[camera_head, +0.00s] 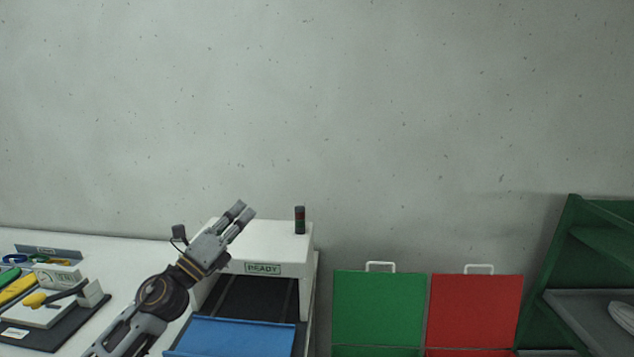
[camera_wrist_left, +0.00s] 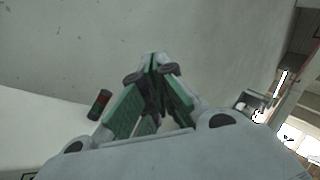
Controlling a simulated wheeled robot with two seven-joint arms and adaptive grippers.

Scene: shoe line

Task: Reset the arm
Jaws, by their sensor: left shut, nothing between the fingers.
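My left gripper (camera_head: 241,214) is raised in front of the white machine in the head view, pointing up and to the right. Its fingers are shut with nothing between them. In the left wrist view the gripper (camera_wrist_left: 153,68) shows its fingertips together against the grey wall. My left arm comes in from the bottom left of the head view. My right gripper is in neither view.
A white machine (camera_head: 285,240) with a READY sign and a blue panel (camera_head: 240,337) stands behind my arm. A signal light (camera_head: 300,220) tops it. Tools lie on a dark mat (camera_head: 75,327) at left. Green (camera_head: 379,308) and red (camera_head: 476,308) panels and a green rack (camera_head: 560,262) stand right.

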